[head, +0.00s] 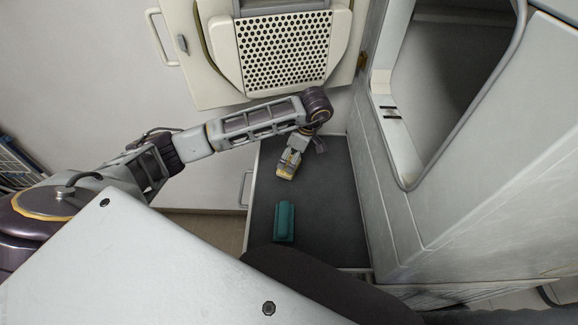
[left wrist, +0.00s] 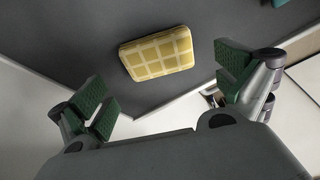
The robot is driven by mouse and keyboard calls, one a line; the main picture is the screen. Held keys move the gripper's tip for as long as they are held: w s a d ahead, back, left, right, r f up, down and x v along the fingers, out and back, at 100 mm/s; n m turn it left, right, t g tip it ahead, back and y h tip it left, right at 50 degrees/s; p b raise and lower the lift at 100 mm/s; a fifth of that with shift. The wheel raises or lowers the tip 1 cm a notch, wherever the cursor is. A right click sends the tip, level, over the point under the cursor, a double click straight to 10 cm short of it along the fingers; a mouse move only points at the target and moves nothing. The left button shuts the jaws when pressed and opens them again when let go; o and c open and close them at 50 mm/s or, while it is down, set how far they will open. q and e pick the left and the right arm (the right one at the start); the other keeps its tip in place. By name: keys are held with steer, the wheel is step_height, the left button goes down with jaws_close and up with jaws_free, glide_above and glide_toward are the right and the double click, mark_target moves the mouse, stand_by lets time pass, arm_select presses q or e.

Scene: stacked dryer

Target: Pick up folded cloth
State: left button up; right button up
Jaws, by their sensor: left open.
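The folded cloth (left wrist: 157,53) is a yellow block with a pale checked pattern. In the left wrist view it lies on the dark grey surface, ahead of and between the spread fingers. My left gripper (left wrist: 165,85) is open and empty, with green pads on its fingers. In the head view the left gripper (head: 289,166) is above the dark surface, and the yellow cloth (head: 286,173) shows at its tip, partly hidden by it. I cannot tell the exact gap between them. My right gripper is not in view.
A teal object (head: 284,222) lies on the dark surface (head: 325,200), nearer to me than the cloth. An open door with a perforated panel (head: 285,48) hangs above my left arm. The dryer's open drum (head: 450,75) is at the right, its white body walling that side.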

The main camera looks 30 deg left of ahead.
arm_select(q)
steer(key=shift+f, duration=0.1)
steer(key=shift+p+x, duration=0.5)
steer(key=shift+x, duration=0.55)
steer(key=shift+d+x, duration=0.2)
steer(key=shift+x, duration=1.3)
steer(key=shift+w, duration=0.1)
steer(key=c, duration=0.9)
